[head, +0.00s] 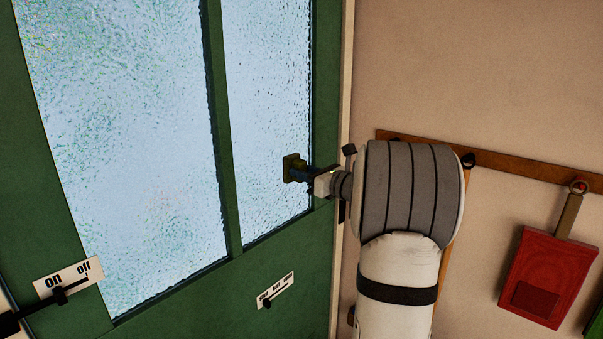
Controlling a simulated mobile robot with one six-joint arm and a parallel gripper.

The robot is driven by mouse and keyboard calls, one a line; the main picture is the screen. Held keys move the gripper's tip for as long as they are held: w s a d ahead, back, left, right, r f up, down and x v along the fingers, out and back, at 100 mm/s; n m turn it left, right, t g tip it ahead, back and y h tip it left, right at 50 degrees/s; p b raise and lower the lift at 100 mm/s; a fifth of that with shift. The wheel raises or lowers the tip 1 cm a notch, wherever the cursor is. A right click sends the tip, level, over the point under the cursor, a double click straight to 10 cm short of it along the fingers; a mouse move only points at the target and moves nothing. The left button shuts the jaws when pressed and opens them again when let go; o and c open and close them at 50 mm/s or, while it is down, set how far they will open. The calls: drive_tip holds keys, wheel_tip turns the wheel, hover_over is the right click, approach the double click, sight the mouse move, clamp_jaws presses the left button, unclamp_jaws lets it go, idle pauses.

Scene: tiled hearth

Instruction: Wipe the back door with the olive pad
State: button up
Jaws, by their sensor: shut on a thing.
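The back door is green (160,305) with frosted glass panes (120,130) and fills the left half of the head view. My gripper (304,175) is at the right edge of the narrow right pane, seen from behind and small. It is shut on the olive pad (291,167), a small dark yellow-green block, and holds it out in front toward the door. The pad overlaps the glass in the picture; I cannot tell whether it touches it. My arm hides part of the wall right of the door.
A white on/off plate (85,283) with a black lever is at the lower left. A smaller marked plate (282,286) with a lever sits on the door's lower green part. A wooden rail (520,170) crosses the right wall, and a red dustpan (548,262) hangs there.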

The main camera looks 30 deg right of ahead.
drive_tip(key=shift+w+d, duration=0.2)
drive_tip(key=shift+d, duration=0.35)
drive_tip(key=shift+w+d, duration=0.15)
drive_tip(key=shift+d, duration=0.35)
drive_tip(key=shift+s, duration=0.15)
drive_tip(key=shift+v, duration=2.9)
drive_tip(key=v, duration=0.3)
